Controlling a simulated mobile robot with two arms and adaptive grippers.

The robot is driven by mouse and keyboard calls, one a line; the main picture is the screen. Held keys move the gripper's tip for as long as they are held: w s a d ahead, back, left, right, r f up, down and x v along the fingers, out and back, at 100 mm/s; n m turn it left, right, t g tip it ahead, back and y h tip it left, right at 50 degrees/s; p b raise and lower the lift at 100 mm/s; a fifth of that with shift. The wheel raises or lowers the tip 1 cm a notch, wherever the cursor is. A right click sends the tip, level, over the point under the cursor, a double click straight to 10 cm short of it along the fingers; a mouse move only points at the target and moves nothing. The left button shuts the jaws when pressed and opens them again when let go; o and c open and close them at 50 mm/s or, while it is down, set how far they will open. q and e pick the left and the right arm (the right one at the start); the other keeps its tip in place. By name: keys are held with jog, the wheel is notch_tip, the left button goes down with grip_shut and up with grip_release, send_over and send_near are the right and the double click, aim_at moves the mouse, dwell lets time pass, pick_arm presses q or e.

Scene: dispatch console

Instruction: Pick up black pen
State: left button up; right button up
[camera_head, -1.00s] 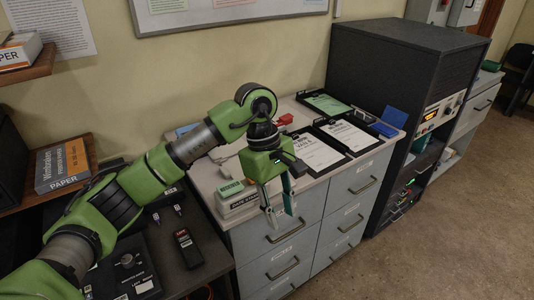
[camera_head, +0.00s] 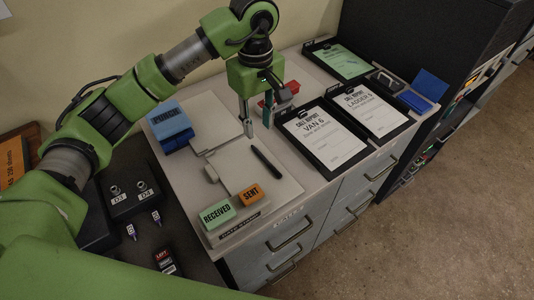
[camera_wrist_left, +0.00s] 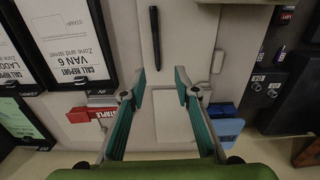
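In the left wrist view the black pen (camera_wrist_left: 154,38) shows whole, beyond the fingertips. My left gripper (camera_head: 257,126) points down above the cabinet top, behind the pen in the head view. In the left wrist view its teal-padded fingers (camera_wrist_left: 160,80) are apart with nothing between them, and they do not touch the pen. My right gripper is not in view.
Clipboards marked VAN 6 (camera_head: 322,138) and LADDER 6 (camera_head: 369,108) lie right of the pen. Green RECEIVED (camera_head: 216,214) and orange SENT (camera_head: 250,195) blocks stand at the front. A blue PUNCH (camera_head: 170,122) is at left, and a red stapler (camera_head: 290,91) behind.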

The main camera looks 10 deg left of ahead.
aim_at(261, 154)
pick_arm(q)
notch_tip(261, 154, down, 6)
jog(key=shift+w+f+p, duration=0.15)
jog(key=shift+f+p, duration=0.1)
jog(key=shift+p, duration=0.8)
jog(key=shift+d+f+p, duration=0.25)
jog(key=shift+f+p, duration=0.6)
jog(key=shift+f, duration=0.2)
notch_tip(261, 154, down, 2)
jog(key=shift+w, duration=0.1)
jog(key=shift+f, duration=0.2)
grip_shut()
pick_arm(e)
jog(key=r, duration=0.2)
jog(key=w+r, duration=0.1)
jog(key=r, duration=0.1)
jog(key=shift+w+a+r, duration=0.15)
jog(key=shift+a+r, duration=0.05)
